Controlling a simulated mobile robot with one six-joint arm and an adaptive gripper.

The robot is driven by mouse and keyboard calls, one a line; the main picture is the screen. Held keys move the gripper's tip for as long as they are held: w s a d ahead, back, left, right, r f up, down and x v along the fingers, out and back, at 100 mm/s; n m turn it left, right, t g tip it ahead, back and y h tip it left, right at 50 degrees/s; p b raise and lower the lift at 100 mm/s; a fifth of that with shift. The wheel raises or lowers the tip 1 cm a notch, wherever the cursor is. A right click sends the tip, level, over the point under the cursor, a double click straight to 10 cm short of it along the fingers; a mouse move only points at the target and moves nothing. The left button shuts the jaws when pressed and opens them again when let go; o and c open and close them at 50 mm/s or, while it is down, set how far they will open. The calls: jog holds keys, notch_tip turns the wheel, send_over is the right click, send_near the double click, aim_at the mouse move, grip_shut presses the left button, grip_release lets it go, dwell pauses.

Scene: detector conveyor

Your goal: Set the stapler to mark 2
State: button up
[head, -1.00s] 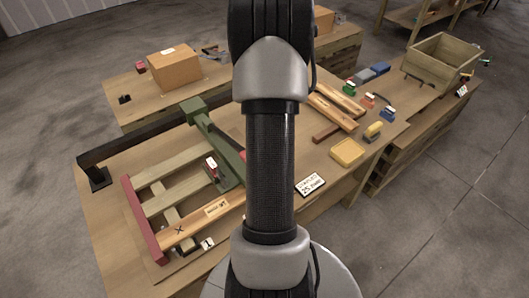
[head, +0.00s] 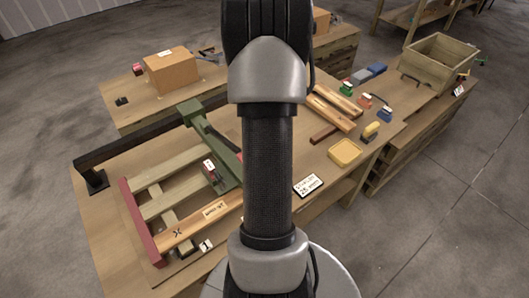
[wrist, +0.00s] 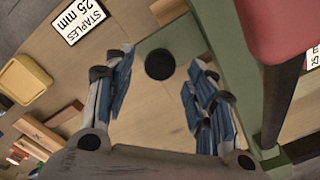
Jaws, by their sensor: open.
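A long green metal piece (head: 210,138), which may be the stapler, lies across the work table beside a wooden frame (head: 165,205). A small red part with a white tag (head: 209,169) sits against it. In the wrist view, my gripper (wrist: 160,66) is open, its blue-padded fingers apart on either side of a round black knob (wrist: 158,64) on a green surface (wrist: 181,42). I see no contact with the knob. A large rounded red part (wrist: 286,25) is at the top right. In the head view my arm hides the gripper. I cannot read a mark 2.
A "STAPLES 25 mm" card (head: 308,186) and a yellow tray (head: 345,152) lie right of my arm. Wooden planks (head: 331,108) lie behind them. A cardboard box (head: 171,71) stands on the back table, a wooden crate (head: 438,61) on the right one.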

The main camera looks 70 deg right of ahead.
notch_tip(320, 180, up, 10)
dwell(0.3)
jog(key=shift+f, duration=0.1)
dwell(0.3)
